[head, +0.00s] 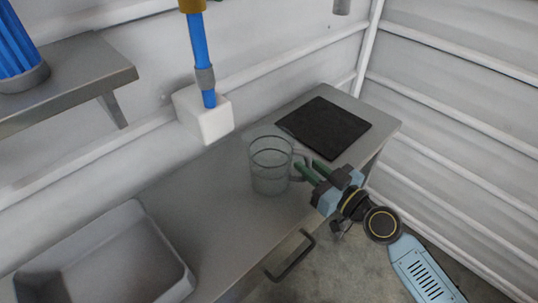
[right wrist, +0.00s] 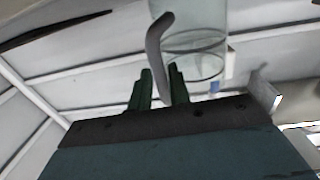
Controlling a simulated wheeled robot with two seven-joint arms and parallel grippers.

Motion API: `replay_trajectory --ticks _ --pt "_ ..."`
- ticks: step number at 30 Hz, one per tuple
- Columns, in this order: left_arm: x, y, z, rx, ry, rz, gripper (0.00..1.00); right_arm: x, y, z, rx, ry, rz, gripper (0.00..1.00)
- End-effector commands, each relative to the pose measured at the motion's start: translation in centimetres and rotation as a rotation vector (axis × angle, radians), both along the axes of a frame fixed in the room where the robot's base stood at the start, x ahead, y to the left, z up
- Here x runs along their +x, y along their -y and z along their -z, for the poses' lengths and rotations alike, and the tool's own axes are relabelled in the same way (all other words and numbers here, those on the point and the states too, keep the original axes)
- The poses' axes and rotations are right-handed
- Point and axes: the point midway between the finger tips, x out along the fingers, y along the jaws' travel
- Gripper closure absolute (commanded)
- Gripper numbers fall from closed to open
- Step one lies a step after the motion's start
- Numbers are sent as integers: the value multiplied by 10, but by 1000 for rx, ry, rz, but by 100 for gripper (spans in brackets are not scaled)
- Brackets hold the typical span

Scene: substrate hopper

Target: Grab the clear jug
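The clear jug (head: 270,168) stands upright on the grey counter (head: 225,215), with its handle facing right. In the right wrist view its clear body (right wrist: 195,40) is at the top, with the grey handle (right wrist: 158,45) to its left. My right gripper (head: 306,169) is at the handle, with its green fingers apart. In the right wrist view the fingers (right wrist: 160,75) stand on either side of the handle, with a small gap showing. My left gripper is out of view.
A black flat panel (head: 323,127) lies on the counter behind the jug. A grey basin (head: 135,255) is at the front left. A blue pipe (head: 201,55) ends in a white block (head: 204,115) at the wall. A drawer handle (head: 290,257) juts from the front.

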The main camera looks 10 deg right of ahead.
Motion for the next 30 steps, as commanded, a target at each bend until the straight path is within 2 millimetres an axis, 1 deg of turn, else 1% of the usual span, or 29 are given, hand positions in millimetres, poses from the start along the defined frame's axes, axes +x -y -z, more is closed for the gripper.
replay_trajectory --ticks 1,8,9,13,25,28,30 --pt "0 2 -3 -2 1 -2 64 1 -2 -1 2 -2 3 81" --pt "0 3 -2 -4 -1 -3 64 1 -2 1 -1 -1 4 81" --pt "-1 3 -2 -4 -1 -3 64 1 -2 1 -1 -1 4 83" --pt "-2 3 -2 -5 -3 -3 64 1 -2 1 -1 -1 4 100" --pt "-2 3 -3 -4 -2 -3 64 1 -2 -1 0 0 4 100" --pt "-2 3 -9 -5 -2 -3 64 1 -2 -9 0 1 4 100" --pt "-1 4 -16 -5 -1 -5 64 1 -2 -19 0 1 3 100"
